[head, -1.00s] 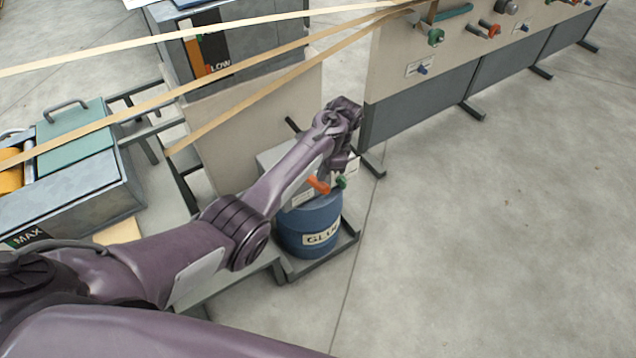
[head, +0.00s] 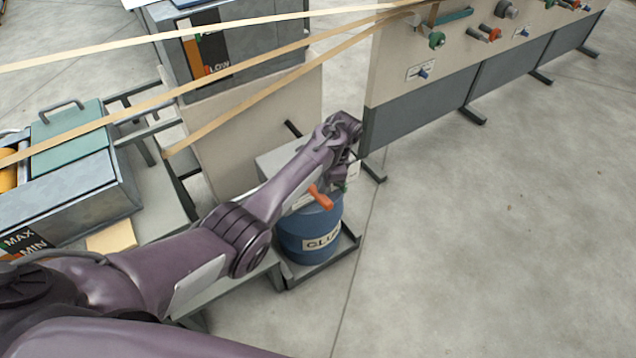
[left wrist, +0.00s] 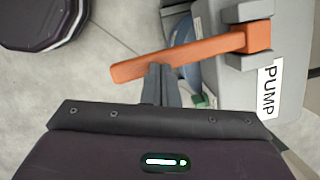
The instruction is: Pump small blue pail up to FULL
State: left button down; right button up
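An orange pump lever (head: 321,197) sticks out from a grey pump housing (head: 279,160) above a blue drum (head: 309,235) with a glue label. In the left wrist view the lever (left wrist: 190,54) runs across the top, beside a PUMP label (left wrist: 270,90). My left gripper (left wrist: 163,68) has its fingers together, with the tips overlapping the lever's near edge. They look side by side along the lever, not around it. Whether they touch it is unclear. I cannot make out a separate small blue pail. My right gripper is out of view.
A panel wall (head: 420,95) with coloured knobs and valves stands at the upper right. Tan strips (head: 250,62) stretch across the upper left. A grey trough (head: 90,190) with a green lid (head: 70,140) and a MAX/MIN gauge is on the left. The floor at right is clear.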

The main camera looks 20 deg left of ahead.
pick_arm(q)
jog(key=w+d+b, duration=0.1)
jog(key=d+r, duration=0.1)
jog(key=shift+w+d+b, duration=0.3)
jog(key=shift+w+b, duration=0.05)
jog(key=shift+b, duration=0.05)
jog(key=v, duration=0.7)
jog(key=shift+r, duration=0.3)
